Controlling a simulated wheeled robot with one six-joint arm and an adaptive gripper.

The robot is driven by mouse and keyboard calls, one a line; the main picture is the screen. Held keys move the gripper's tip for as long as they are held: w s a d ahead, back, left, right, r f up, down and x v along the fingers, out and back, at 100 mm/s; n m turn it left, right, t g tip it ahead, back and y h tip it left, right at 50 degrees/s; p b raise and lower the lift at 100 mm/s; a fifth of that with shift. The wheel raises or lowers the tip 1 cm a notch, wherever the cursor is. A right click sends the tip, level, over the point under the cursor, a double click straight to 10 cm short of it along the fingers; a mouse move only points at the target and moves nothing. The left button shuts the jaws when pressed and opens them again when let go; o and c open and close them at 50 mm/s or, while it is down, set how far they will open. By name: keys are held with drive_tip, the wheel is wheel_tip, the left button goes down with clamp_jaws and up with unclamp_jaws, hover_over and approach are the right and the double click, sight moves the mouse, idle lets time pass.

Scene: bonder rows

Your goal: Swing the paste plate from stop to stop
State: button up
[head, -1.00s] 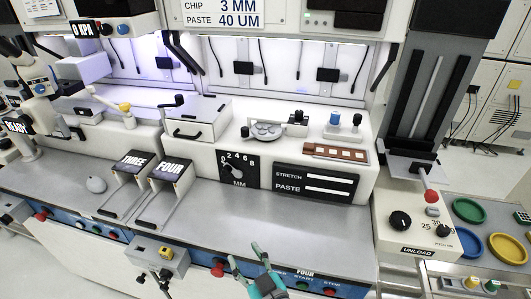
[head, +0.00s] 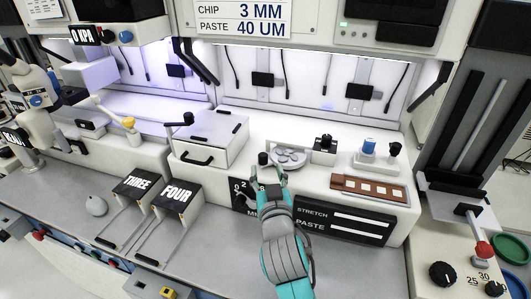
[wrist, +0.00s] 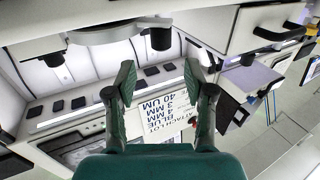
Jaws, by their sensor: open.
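The paste plate (head: 290,157) is a round grey disc on top of the white bench unit in the head view, with a black upright knob (head: 263,158) at its left front. My gripper (head: 270,174) is just in front of the knob and hides part of that area. In the wrist view, which is upside down, my gripper (wrist: 159,82) has its two green fingers spread with nothing held between them. A black knob (wrist: 160,38) lies beyond the fingertips, near the grey plate (wrist: 105,35) at the top edge. Contact with the knob cannot be told.
A white drawer box (head: 208,140) stands left of the plate. A small black-knobbed block (head: 325,150), a blue-topped piece (head: 369,146) and a brown chip strip (head: 370,188) are on the right. The STRETCH and PASTE panel (head: 340,220) is below.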

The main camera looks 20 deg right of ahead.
sight(264, 158)
drive_tip(key=w, duration=0.2)
drive_tip(key=w+d, duration=0.1)
drive_tip(key=w, duration=0.4)
drive_tip(key=shift+w+d, duration=0.15)
drive_tip(key=shift+w, duration=0.25)
clamp_jaws()
